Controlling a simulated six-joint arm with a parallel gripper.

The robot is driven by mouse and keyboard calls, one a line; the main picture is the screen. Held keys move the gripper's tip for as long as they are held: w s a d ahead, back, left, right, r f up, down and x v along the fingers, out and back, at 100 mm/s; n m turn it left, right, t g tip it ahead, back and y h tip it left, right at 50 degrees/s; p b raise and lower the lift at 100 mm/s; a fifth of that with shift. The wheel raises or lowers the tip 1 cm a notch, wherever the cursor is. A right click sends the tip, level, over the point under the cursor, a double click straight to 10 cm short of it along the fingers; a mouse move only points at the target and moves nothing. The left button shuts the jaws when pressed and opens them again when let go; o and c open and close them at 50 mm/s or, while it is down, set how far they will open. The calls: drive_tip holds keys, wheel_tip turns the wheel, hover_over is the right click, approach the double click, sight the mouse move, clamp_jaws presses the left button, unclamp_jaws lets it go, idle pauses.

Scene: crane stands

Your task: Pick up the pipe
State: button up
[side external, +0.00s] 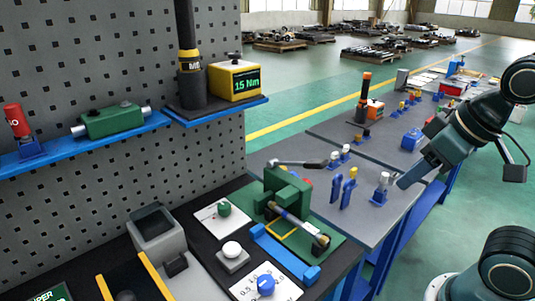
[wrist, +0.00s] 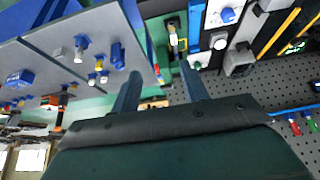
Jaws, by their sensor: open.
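A slim grey pipe-like rod (side external: 292,222) with a dark end lies slanted at the green clamp block (side external: 285,190), over a green board with a yellow outline. I take it for the pipe, though another rod with a dark head (side external: 300,163) lies behind the block. My gripper (side external: 413,173) is at the right, above the grey bench, apart from both rods and pointing down-left. In the wrist view its two fingers (wrist: 158,88) are spread with nothing held between them.
Blue clips and knobs (side external: 350,185) stand on the grey bench between my gripper and the green block. A grey box (side external: 157,233), a blue-knob panel (side external: 266,287) and a pegboard (side external: 120,60) with blue shelves lie left. Air above the bench is mostly free.

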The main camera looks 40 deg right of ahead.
drive_tip(key=w+a+f+m, duration=0.1)
drive_tip(key=w+a+f, duration=0.1)
drive_tip(key=w+f, duration=0.3)
drive_tip(key=w+a+f+m+h, duration=0.1)
drive_tip(key=w+a+f, duration=0.2)
drive_tip(key=w+f, duration=0.3)
drive_tip(key=w, duration=0.4)
approach(298, 220)
drive_tip(key=shift+x, duration=1.55)
drive_tip(key=shift+w+f, duration=0.1)
drive_tip(key=shift+f, duration=0.05)
drive_tip(key=shift+x, duration=2.45)
drive_tip(key=shift+a, duration=0.1)
clamp_jaws()
